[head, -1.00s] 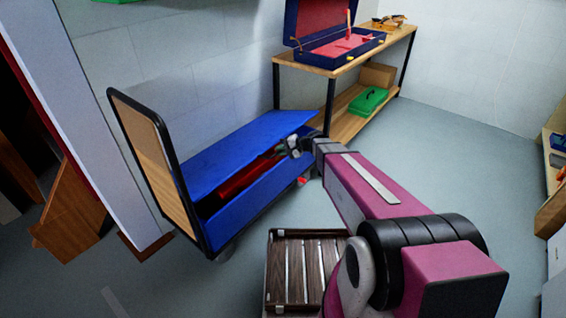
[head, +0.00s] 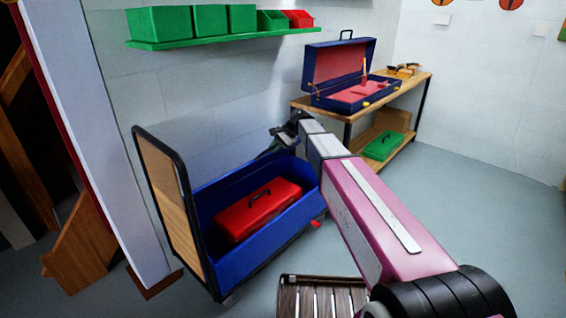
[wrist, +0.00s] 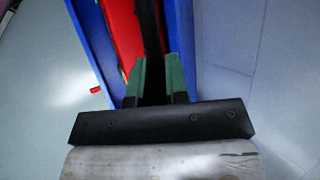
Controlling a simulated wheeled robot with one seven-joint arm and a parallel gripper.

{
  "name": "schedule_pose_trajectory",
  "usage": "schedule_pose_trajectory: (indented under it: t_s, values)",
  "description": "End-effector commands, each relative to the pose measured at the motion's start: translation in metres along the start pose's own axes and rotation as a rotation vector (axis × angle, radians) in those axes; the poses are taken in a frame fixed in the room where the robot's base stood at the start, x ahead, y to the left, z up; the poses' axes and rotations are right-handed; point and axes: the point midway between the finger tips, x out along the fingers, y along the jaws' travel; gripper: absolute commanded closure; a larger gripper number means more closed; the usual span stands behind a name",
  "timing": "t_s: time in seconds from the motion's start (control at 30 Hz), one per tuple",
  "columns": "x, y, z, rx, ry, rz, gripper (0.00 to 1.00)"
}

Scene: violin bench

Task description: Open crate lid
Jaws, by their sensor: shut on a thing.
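The blue crate (head: 268,236) stands on a cart, and its top is uncovered in the head view. A red toolbox (head: 258,208) with a dark handle lies inside. My gripper (head: 283,138) is above the crate's far right corner, by the wall. In the wrist view, the green fingers of my gripper (wrist: 157,84) are shut on a dark strip (wrist: 150,30), which I take to be part of the crate lid. The lid's blue panel is not clearly seen. The red toolbox (wrist: 122,35) and blue crate sides show beyond the fingers.
The cart's upright handle panel (head: 165,200) stands at the crate's left end. A workbench (head: 425,85) with an open blue case (head: 335,100) is behind my arm. A slatted wooden crate (head: 318,300) is on the floor in front. Floor at the right is clear.

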Motion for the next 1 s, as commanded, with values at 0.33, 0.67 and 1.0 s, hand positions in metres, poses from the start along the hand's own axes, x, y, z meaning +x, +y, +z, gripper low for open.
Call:
schedule_pose_trajectory:
  t_s: [0.33, 0.67, 1.0]
  values:
    - [-0.006, -0.117, -0.003, 0.084, -0.001, 0.211, 1.0]
    - [0.014, -0.229, -0.009, 0.109, -0.001, 0.265, 1.0]
    - [0.037, -0.288, -0.017, 0.108, -0.002, 0.264, 1.0]
